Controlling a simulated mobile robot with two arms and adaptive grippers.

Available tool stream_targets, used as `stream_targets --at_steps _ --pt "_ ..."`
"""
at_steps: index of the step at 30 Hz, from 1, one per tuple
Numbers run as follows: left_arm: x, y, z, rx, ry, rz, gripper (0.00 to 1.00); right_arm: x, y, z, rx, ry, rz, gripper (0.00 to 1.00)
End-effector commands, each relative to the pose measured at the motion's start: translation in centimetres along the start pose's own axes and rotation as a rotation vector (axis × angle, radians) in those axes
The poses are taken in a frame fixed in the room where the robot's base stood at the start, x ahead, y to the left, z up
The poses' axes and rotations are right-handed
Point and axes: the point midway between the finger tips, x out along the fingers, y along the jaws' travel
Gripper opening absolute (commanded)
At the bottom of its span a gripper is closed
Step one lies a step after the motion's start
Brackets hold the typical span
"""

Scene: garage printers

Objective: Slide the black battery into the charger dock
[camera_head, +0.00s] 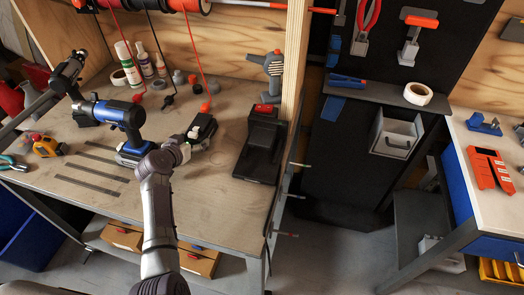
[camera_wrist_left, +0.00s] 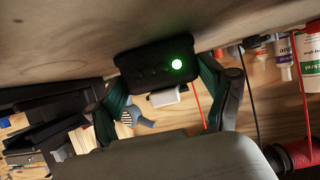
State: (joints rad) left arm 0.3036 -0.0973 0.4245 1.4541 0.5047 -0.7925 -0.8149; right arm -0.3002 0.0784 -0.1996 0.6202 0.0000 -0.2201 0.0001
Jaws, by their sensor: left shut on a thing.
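My left gripper (camera_head: 187,142) is shut on the black battery (camera_head: 203,127), which sits at its tips over the workbench, right of the blue drill. In the left wrist view the battery (camera_wrist_left: 150,66) is between the two fingers and shows a lit green light. I cannot tell whether it touches the bench. The charger dock (camera_head: 259,153) is a black unit with a red part on top, at the bench's right side. It stands to the right of the held battery, apart from it.
A blue drill (camera_head: 116,112) stands left of my gripper on the workbench (camera_head: 215,215). Bottles (camera_head: 127,62) and small pots stand at the back, below hanging red cords. A grey tool (camera_head: 273,70) stands behind the dock. The bench front is clear.

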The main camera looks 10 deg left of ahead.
Motion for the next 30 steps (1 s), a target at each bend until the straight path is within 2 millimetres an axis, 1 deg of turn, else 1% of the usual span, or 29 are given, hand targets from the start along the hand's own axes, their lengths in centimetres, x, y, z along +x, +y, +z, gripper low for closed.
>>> stream_targets --at_steps 1,6,24,30 --pt "-0.3 -0.1 -0.7 0.001 0.005 -0.002 0.32 -0.5 0.1 0.0 0.0 0.0 0.001 0.61" --pt "-0.8 -0.1 -1.6 0.002 0.005 -0.002 0.32 -1.4 0.2 -0.1 -0.001 -0.001 0.002 0.61" --pt "-2.3 -0.1 -4.8 0.002 0.005 -0.002 0.32 -4.6 0.3 -0.3 -0.002 -0.001 0.003 0.61" --pt "-2.6 -0.1 -5.4 0.001 0.005 -0.002 0.32 -5.2 0.3 -0.4 -0.002 -0.001 0.002 0.61"
